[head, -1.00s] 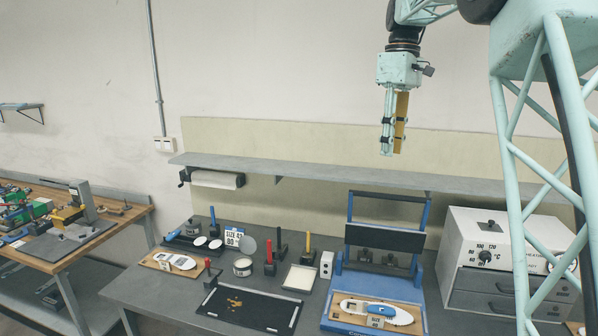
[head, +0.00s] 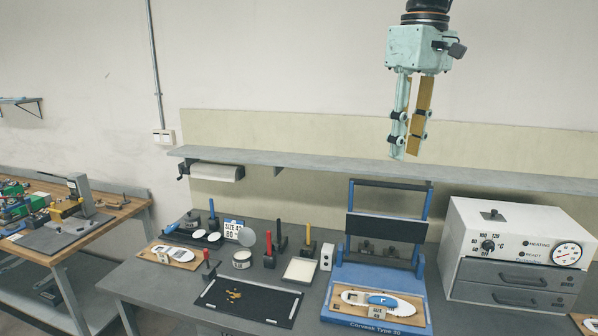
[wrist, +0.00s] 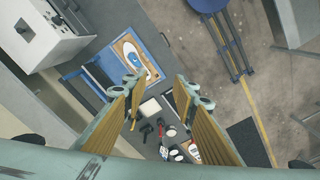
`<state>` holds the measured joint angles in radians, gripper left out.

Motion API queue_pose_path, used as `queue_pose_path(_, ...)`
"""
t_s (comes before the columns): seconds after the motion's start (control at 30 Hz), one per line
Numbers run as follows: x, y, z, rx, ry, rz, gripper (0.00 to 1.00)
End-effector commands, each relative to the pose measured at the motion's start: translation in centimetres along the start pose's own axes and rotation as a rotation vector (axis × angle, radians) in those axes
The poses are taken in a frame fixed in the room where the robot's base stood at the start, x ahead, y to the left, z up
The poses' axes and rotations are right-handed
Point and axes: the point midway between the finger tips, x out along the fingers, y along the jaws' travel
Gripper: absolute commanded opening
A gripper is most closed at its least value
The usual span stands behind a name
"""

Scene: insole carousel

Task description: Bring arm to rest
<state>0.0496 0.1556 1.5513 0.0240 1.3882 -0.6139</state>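My gripper (head: 407,145) hangs high above the grey workbench (head: 140,290), in front of the wall, pointing down. Its two fingers, with tan pads, stand apart with nothing between them. In the wrist view my gripper (wrist: 157,92) also shows the two fingers spread wide, with the bench and floor far below. The fingers touch nothing.
A blue press (head: 385,262) holds a board with a white insole. A white heater box (head: 515,255) stands at the right. A shelf (head: 330,173) runs along the wall below my gripper's height. A black mat (head: 250,303), small tools and a wooden side table (head: 60,225) are left.

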Motion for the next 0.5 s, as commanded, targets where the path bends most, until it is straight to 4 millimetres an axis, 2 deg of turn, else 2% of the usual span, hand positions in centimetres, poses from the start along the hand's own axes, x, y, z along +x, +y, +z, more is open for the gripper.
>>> queue_pose_path(0.5,2.4,-5.8,7.6,0.130,0.058,0.041,0.26)
